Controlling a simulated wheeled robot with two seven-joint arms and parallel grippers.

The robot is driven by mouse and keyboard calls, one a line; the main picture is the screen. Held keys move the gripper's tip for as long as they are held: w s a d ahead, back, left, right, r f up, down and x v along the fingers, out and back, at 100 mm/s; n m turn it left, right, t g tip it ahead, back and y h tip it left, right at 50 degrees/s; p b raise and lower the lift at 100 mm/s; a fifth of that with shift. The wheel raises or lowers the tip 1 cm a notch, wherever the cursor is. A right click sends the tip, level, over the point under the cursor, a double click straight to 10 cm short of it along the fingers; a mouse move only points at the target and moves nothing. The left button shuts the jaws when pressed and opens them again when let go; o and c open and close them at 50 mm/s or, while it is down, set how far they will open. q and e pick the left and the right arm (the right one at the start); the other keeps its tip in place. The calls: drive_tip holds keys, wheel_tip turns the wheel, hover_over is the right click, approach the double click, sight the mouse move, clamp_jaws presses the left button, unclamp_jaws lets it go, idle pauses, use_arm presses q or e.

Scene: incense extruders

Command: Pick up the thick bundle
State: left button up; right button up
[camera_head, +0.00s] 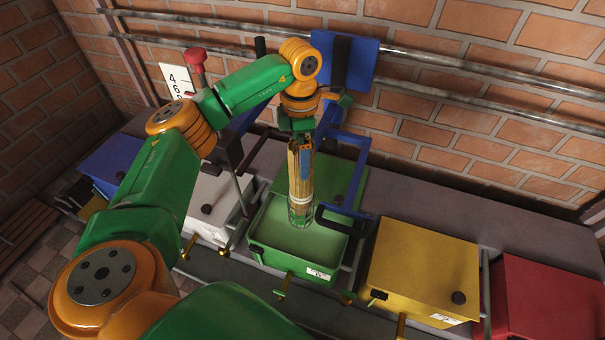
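The thick bundle (299,190) is a tall, pale tan bunch of sticks, upright over the open green box. A blue patch shows on its upper right side. Its foot is inside a see-through, mesh-like cup (300,216). My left gripper (302,140) points down at the top of the bundle, with its fingertips at or around the upper end. The fingers are small and dark here, so I cannot tell whether they are closed on it. My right gripper is not in view.
The green box (270,262) stands open below the bundle. A blue frame (345,145) rises close on its right. A white box (212,210) is left, a yellow box (425,265) and a red box (545,300) right. Metal pipes run along the brick wall behind.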

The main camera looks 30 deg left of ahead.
use_arm(q)
drive_tip(key=shift+f, duration=0.7)
clamp_jaws()
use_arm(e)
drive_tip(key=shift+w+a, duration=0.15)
use_arm(q)
drive_tip(key=shift+r, duration=0.1)
